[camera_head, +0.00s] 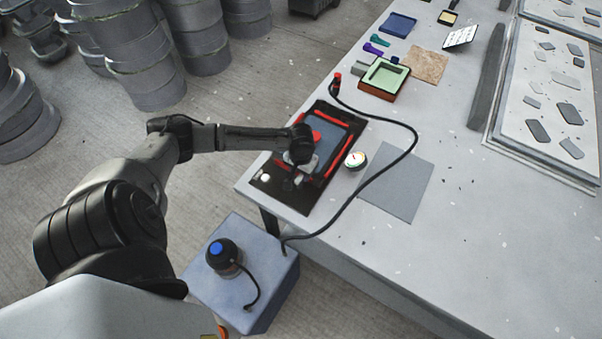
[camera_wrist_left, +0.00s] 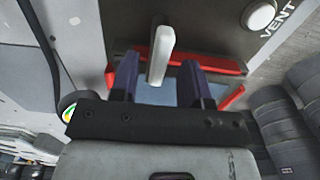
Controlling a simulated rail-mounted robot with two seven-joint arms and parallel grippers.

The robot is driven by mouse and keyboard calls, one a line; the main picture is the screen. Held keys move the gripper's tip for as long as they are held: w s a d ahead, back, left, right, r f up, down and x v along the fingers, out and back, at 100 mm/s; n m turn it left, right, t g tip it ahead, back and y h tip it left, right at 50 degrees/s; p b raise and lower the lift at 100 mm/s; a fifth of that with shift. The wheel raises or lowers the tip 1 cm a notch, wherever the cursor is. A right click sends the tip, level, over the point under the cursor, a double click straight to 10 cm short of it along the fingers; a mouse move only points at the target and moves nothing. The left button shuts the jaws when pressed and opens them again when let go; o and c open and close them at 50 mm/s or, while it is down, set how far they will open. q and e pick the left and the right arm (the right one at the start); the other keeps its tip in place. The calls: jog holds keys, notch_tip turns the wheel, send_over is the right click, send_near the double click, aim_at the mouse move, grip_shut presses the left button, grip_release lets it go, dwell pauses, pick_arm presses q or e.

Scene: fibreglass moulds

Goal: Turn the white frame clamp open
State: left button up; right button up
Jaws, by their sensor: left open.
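The white frame clamp (camera_wrist_left: 162,48) shows in the left wrist view as a pale bar in front of the red frame (camera_wrist_left: 205,66). My left gripper (camera_wrist_left: 157,66) is open, with one dark finger on each side of the clamp's lower part. I cannot tell whether either finger touches it. In the head view my left gripper (camera_head: 302,168) is over the near part of the black vacuum-frame unit with red bars (camera_head: 333,160), and hides the clamp there. My right gripper is in neither view.
A white knob (camera_wrist_left: 261,16) marked VENT sits beside the frame. A round gauge (camera_head: 355,160) and a black hose (camera_head: 408,145) lie to its right. A grey sheet (camera_head: 398,182) lies on the table (camera_head: 470,220). A blue-topped pump (camera_head: 222,256) stands below, off the table.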

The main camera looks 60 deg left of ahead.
pick_arm(q)
jog(key=shift+f, duration=0.5)
grip_shut()
